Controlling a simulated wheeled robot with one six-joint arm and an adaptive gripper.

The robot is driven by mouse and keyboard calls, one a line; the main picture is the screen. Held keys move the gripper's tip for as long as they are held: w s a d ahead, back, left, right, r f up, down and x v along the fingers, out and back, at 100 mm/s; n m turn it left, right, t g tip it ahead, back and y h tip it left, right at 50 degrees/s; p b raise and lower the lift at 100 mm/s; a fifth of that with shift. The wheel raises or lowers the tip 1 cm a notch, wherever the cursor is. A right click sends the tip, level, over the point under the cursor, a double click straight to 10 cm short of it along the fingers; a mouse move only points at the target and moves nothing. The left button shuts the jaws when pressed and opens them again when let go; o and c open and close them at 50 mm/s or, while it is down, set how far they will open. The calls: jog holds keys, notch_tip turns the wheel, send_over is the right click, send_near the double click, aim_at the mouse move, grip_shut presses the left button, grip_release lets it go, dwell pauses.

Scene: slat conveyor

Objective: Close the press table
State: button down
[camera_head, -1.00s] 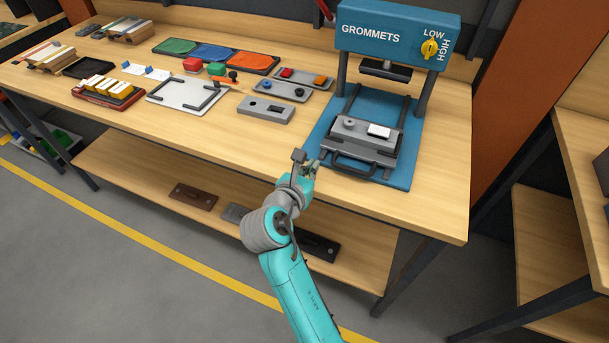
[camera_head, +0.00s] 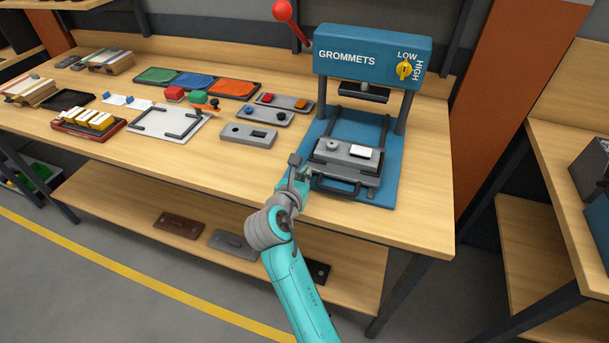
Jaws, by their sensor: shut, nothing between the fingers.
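The blue press (camera_head: 372,56) marked GROMMETS stands at the right end of the bench, with a yellow LOW/HIGH knob (camera_head: 404,70) and a red-knobbed lever (camera_head: 283,11) at its upper left. Its grey sliding table (camera_head: 345,168) is pulled out toward the front on dark rails, forward of the black press head (camera_head: 362,93). A dark handle (camera_head: 337,187) is on the table's front edge. A grey disc and a white block sit on top. My gripper (camera_head: 301,178) is shut and empty, just left of the handle; whether it touches the handle I cannot tell.
A grey holed block (camera_head: 248,135) and grey trays (camera_head: 264,115) lie left of the press. A white framed board (camera_head: 168,122), colored bins (camera_head: 198,82) and a red box (camera_head: 88,123) sit farther left. The bench front left of my gripper is clear. An orange post (camera_head: 505,90) stands right.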

jog(key=w+d, duration=0.2)
jog(key=w, duration=0.4)
jog(key=w+d, duration=0.2)
jog(key=w, duration=0.4)
jog(key=w+d, duration=0.2)
jog(key=w, duration=0.4)
jog(key=shift+w, duration=0.25)
jog(key=shift+r, duration=0.1)
